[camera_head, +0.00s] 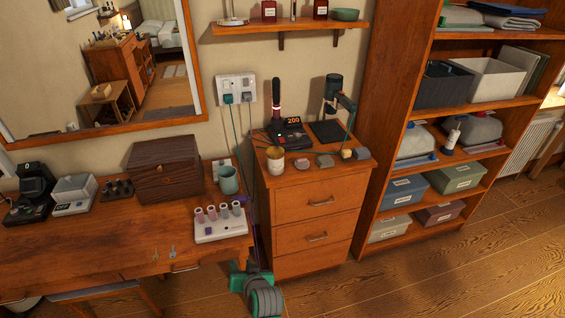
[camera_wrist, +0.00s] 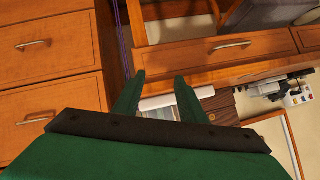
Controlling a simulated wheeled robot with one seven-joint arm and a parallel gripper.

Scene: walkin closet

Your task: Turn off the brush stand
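A black stand (camera_head: 292,133) with a lit "200" display sits on top of the wooden drawer cabinet and appears to be the brush stand. An upright black handle with a glowing pink band (camera_head: 276,104) rises at its left side. Its switch is too small to make out. My green gripper (camera_head: 250,284) is low in front of the cabinet and desk, well below the stand and apart from it. In the wrist view, my gripper's (camera_wrist: 159,88) two fingers are spread with nothing held between them. The stand is not seen in the wrist view.
A wall outlet (camera_head: 236,89) with plugs and cords hangs behind. A cup (camera_head: 275,159), several small blocks and a black holder (camera_head: 334,92) share the cabinet top (camera_head: 300,182). The desk (camera_head: 110,240) is left, tall shelves (camera_head: 375,130) right. The floor (camera_head: 400,285) is clear right of my gripper.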

